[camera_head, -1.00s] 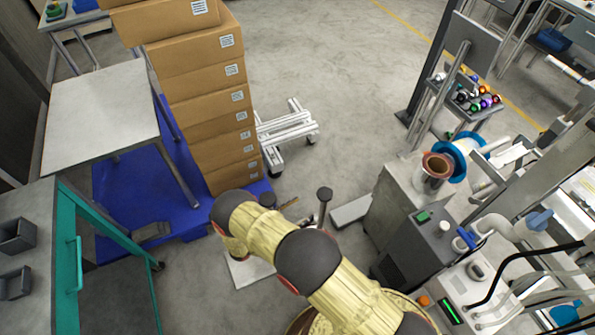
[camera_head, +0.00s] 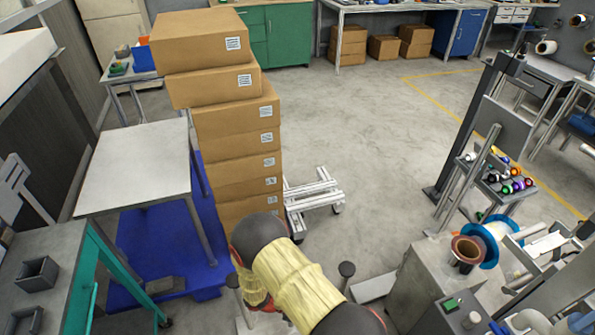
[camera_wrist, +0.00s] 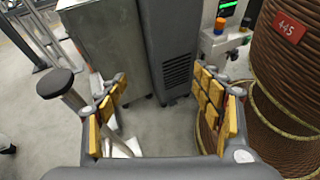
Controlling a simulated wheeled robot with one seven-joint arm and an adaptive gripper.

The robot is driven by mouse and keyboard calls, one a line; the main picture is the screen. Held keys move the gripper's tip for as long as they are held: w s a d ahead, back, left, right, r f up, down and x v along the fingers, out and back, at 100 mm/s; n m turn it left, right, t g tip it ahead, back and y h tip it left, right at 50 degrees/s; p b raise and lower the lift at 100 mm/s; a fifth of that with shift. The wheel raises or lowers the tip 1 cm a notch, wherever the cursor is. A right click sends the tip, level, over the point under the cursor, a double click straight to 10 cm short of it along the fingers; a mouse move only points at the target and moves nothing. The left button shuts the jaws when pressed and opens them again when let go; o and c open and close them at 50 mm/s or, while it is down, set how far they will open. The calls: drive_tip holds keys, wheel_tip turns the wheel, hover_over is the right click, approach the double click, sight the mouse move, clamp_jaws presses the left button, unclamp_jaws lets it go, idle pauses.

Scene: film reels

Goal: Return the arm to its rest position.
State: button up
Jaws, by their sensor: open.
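My arm (camera_head: 290,278), with yellow-cream sleeves and dark grey joints, reaches up from the bottom of the head view. My gripper is hidden in the head view. In the wrist view my gripper (camera_wrist: 163,110) is open, its two yellow-padded fingers wide apart with nothing between them. Beyond the fingers are the grey floor and the base of a grey cabinet (camera_wrist: 172,45). A large brown wound reel with a red label "445" (camera_wrist: 288,28) stands close beside the right finger.
A tall stack of cardboard boxes (camera_head: 238,150) stands beyond my arm. A grey table (camera_head: 137,165) is left of it. Machinery with a copper-coloured spool (camera_head: 467,250) stands at the right. A dark-capped post (camera_wrist: 60,83) is left of my gripper. Open floor (camera_head: 375,150) lies in the middle.

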drive_tip(key=s+r+m+y, duration=0.2)
drive_tip(key=r+m+y, duration=0.15)
drive_tip(key=r, duration=0.55)
drive_tip(key=s+a+r+m+g+y+p, duration=0.1)
drive_tip(key=r+m+y, duration=0.25)
drive_tip(key=r, duration=0.65)
drive_tip(key=s+r+m+y, duration=0.2)
drive_tip(key=r+m+y, duration=0.15)
drive_tip(key=r, duration=0.55)
drive_tip(key=s+d+r+m+t+y, duration=0.1)
drive_tip(key=s+d+r+m+t, duration=0.1)
drive_tip(key=r, duration=0.5)
drive_tip(key=s+d+r+m+t+y+p, duration=0.1)
drive_tip(key=s+d+r+m+t, duration=0.1)
drive_tip(key=r, duration=0.6)
drive_tip(key=s+d+r+m+t+y, duration=0.1)
drive_tip(key=s+d+r+m+t, duration=0.1)
drive_tip(key=r, duration=0.5)
drive_tip(key=shift+d+r+t+p, duration=0.15)
drive_tip(key=shift+d+t+p, duration=0.15)
drive_tip(key=shift+d+t, duration=0.65)
drive_tip(key=shift+s+d, duration=0.1)
